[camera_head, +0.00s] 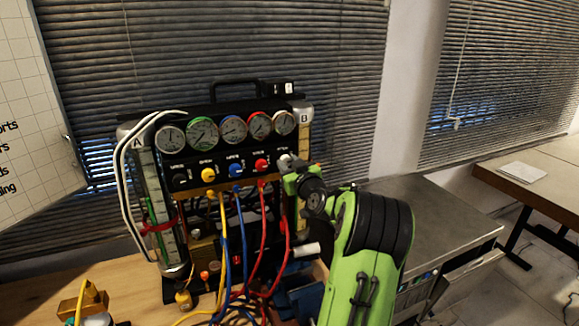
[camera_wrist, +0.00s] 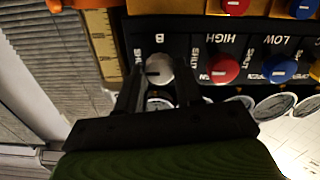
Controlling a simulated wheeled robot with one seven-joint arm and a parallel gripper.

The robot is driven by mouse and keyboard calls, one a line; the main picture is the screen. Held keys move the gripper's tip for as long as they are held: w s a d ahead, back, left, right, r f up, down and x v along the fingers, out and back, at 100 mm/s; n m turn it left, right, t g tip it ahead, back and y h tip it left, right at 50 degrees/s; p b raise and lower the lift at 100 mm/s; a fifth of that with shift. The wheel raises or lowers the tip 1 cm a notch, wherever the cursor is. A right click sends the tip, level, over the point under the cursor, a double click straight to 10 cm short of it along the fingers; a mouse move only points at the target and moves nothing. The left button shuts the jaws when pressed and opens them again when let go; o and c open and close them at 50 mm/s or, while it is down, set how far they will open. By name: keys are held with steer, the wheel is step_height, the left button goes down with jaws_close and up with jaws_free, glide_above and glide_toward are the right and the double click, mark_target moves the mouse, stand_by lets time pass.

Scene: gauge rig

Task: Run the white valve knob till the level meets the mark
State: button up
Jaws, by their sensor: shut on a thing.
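The white valve knob (camera_wrist: 158,68) sits on the black panel near the letter B in the wrist view, with a dark line across its face. My gripper (camera_wrist: 157,78) is shut on it, one finger on each side. In the head view the knob (camera_head: 284,160) shows at the right end of the knob row, partly covered by my gripper (camera_head: 291,167). Tube A (camera_head: 152,190) stands left of the panel, with a green strip and a red band (camera_head: 160,226) around it. Tube B (camera_head: 304,115) is at the right, mostly hidden by my arm. I cannot read a liquid level in either.
Black, yellow (camera_head: 208,175), blue (camera_head: 236,170) and red (camera_head: 262,164) knobs line the panel under several round gauges (camera_head: 233,130). Coloured hoses hang in front of the rig. A wooden bench (camera_head: 40,298) lies below; a grey cabinet (camera_head: 440,215) stands at right.

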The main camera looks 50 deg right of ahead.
steer(key=shift+f+b, duration=0.1)
steer(key=shift+b, duration=0.25)
steer(key=n+b, duration=0.1)
steer(key=b, duration=0.2)
steer(key=n+b, duration=0.1)
steer(key=b, duration=0.2)
steer(key=shift+f+n, duration=0.25)
steer(key=shift+n, duration=0.15)
steer(key=n+b, duration=0.4)
steer(key=b, duration=0.3)
steer(key=n+b, duration=0.4)
steer(key=n, duration=0.2)
steer(key=shift+r+b, duration=0.15)
steer(key=shift+b, duration=0.25)
steer(key=n+b, duration=0.2)
steer(key=n, duration=0.2)
steer(key=shift+r+n, duration=0.1)
steer(key=shift+n, duration=0.3)
steer(key=o, duration=1)
steer(key=shift+o, duration=0.2)
